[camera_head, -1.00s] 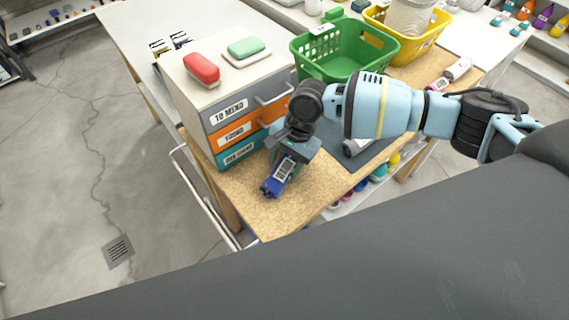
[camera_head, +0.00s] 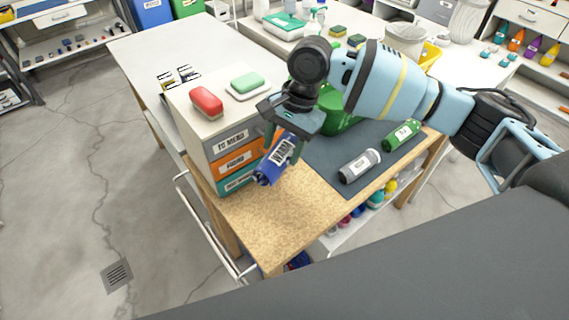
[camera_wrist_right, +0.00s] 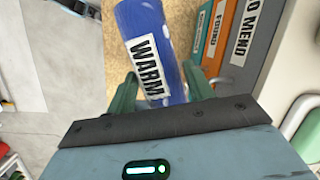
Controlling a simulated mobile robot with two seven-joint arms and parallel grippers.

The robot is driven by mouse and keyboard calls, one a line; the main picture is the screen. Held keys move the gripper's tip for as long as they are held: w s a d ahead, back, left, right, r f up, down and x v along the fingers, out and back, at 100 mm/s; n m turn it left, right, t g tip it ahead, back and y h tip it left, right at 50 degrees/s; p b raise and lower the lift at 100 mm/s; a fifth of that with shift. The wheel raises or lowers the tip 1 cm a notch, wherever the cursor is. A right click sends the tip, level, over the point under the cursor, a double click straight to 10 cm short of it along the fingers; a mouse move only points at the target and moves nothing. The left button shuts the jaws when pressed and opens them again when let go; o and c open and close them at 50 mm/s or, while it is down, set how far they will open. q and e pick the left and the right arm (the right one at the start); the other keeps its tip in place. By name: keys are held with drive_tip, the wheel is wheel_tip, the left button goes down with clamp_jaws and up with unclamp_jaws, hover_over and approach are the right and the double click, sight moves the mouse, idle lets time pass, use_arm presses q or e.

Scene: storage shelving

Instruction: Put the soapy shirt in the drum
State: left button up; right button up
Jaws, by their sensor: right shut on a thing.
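My right gripper (camera_head: 284,140) is shut on a blue rolled bundle (camera_head: 276,163), held tilted above the tan table, just in front of the drawer unit. In the right wrist view the bundle (camera_wrist_right: 165,50) has a white "WARM" label and pale spots, and sits between the green fingers of the gripper (camera_wrist_right: 163,92). I cannot tell for certain that it is the soapy shirt. My left gripper is out of view.
A grey roll (camera_head: 358,167) and a green roll (camera_head: 401,135) lie on the dark mat (camera_head: 326,154). The table's front corner (camera_head: 270,230) is clear.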

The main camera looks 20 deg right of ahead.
sight(283, 145)
wheel_tip(283, 145, up, 11)
drive_tip(key=p, duration=0.1)
drive_tip(key=shift+r, duration=0.15)
